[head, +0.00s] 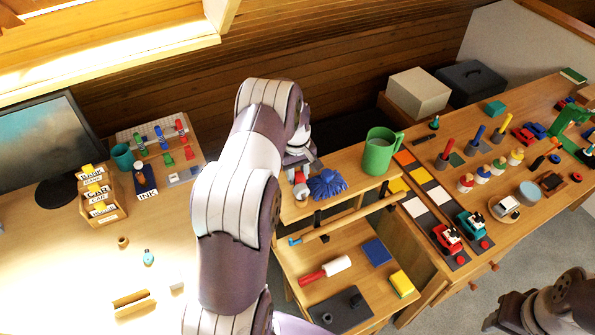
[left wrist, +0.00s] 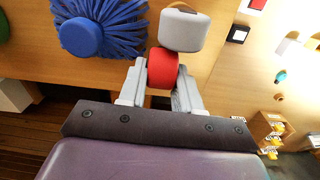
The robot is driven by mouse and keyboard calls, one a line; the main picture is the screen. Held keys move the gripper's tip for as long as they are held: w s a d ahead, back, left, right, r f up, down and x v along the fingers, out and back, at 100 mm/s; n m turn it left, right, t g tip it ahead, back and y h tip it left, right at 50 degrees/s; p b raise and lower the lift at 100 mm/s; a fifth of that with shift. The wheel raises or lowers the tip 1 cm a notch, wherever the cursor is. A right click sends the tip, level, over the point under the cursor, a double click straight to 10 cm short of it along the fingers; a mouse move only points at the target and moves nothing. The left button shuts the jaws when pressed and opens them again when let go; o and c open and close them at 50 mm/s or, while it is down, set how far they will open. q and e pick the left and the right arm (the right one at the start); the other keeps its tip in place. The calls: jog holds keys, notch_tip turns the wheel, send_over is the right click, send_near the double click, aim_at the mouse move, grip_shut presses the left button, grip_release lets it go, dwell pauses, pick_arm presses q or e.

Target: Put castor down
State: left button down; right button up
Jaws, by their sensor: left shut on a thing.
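My left gripper (head: 299,172) is over the small wooden shelf top, close to the blue mop-like thing. In the left wrist view its two fingers (left wrist: 160,85) are shut on the castor (left wrist: 162,68), which shows a red round part between the fingertips and a grey rounded part just beyond. My right gripper is out of view.
The blue shaggy thing (head: 327,184) lies right beside the gripper; it also shows in the left wrist view (left wrist: 82,37). A green mug (head: 379,152) stands at the shelf top's right end. A rail (head: 345,222) runs along the front, above a lower shelf with a roller (head: 326,270).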

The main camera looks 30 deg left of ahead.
pick_arm(q)
jog(key=shift+d+f, duration=0.15)
jog(key=shift+f, duration=0.1)
jog(key=c, duration=0.8)
grip_release()
jog(key=shift+f, duration=0.1)
